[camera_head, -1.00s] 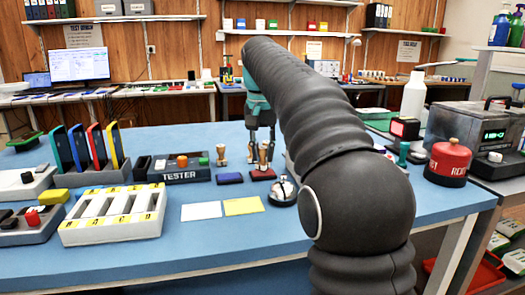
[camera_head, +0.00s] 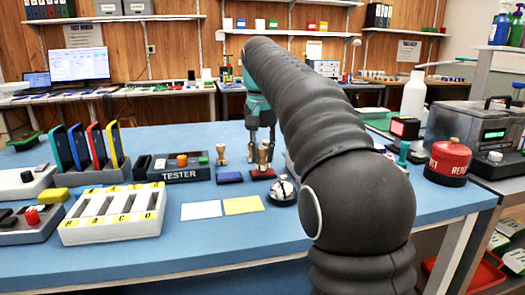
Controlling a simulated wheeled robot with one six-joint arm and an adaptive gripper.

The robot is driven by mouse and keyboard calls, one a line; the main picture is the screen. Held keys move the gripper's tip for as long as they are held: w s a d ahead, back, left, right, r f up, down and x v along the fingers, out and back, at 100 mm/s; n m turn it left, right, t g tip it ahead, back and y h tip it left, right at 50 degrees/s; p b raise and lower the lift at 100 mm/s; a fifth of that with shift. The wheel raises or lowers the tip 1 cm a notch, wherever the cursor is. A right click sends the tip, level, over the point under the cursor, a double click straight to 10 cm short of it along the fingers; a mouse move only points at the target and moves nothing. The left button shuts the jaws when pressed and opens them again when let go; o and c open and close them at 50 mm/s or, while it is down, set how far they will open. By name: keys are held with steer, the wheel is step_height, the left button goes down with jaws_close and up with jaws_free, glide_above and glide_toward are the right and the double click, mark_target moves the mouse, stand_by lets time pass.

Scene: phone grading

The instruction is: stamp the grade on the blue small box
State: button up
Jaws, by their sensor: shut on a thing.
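My gripper (camera_head: 262,142) points down above the blue table and is shut on a wooden-handled stamp (camera_head: 262,154). The stamp is upright over a small red pad (camera_head: 262,174); I cannot tell whether it touches it. A low, dark blue, box-like pad (camera_head: 229,178) lies just left of the red one. A second wooden-handled stamp (camera_head: 221,154) stands behind the blue pad. A white card (camera_head: 201,210) and a yellow card (camera_head: 243,205) lie flat in front of the pads. My arm hides part of the table to the right.
A round metal-topped device (camera_head: 283,194) stands close right of the pads. The grey tester (camera_head: 180,173), a white lettered tray (camera_head: 112,230) and a rack of coloured phones (camera_head: 92,172) are left. A red canister (camera_head: 449,160) stands right. The table's front strip is clear.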

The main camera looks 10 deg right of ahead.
steer(key=shift+f, duration=0.4)
stand_by(0.8)
step_height(320, 180, up, 5)
steer(key=p, duration=0.4)
steer(key=shift+r, duration=1)
